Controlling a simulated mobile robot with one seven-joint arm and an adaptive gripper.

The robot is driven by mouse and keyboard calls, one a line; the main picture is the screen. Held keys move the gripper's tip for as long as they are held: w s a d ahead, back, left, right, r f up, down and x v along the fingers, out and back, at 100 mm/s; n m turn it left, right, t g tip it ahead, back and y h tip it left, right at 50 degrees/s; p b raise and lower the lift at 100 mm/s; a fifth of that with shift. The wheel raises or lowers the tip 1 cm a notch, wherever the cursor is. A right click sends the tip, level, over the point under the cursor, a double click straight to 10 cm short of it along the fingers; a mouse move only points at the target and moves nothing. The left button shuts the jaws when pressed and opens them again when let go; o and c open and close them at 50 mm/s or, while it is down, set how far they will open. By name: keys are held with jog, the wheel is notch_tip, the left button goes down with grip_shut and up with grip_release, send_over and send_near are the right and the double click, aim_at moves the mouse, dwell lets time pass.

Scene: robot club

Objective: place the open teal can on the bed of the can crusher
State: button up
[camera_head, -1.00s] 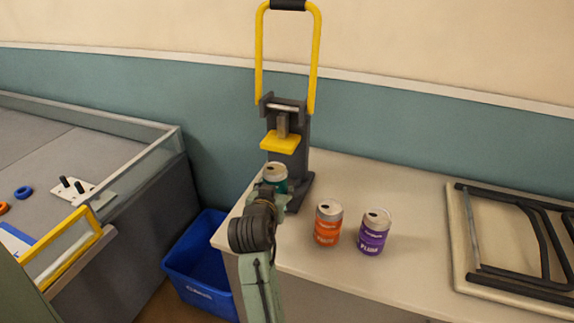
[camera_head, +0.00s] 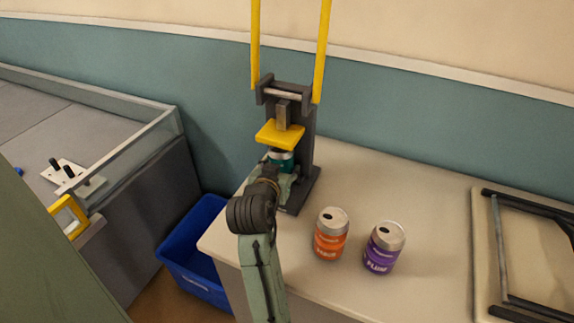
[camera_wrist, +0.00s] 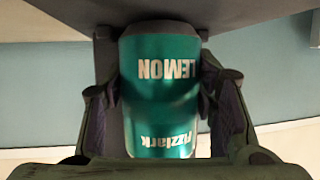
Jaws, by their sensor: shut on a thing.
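The teal can (camera_head: 281,159) is under the yellow press plate (camera_head: 280,134) of the can crusher (camera_head: 307,153) in the head view. Its top is partly covered by the plate and its lower part is hidden by my gripper (camera_head: 279,174). In the wrist view the teal can (camera_wrist: 160,95) reads LEMON, and my gripper's fingers (camera_wrist: 165,110) are shut on its two sides. The can looks about upright. Whether its base touches the crusher bed, I cannot tell.
An orange can (camera_head: 331,235) and a purple can (camera_head: 383,248) stand on the counter (camera_head: 400,190) to the right of the crusher. A blue bin (camera_head: 193,256) is on the floor at left. A tray with black frame parts (camera_head: 505,240) lies at far right.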

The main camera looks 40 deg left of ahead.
jog(key=shift+d+f, duration=0.1)
jog(key=shift+f, duration=0.1)
jog(key=shift+s+r, duration=0.15)
jog(key=shift+r, duration=0.05)
jog(key=shift+f, duration=0.15)
jog(key=o, duration=0.3)
jog(key=shift+f, duration=0.1)
jog(key=o, duration=0.5)
jog(key=shift+c, duration=0.2)
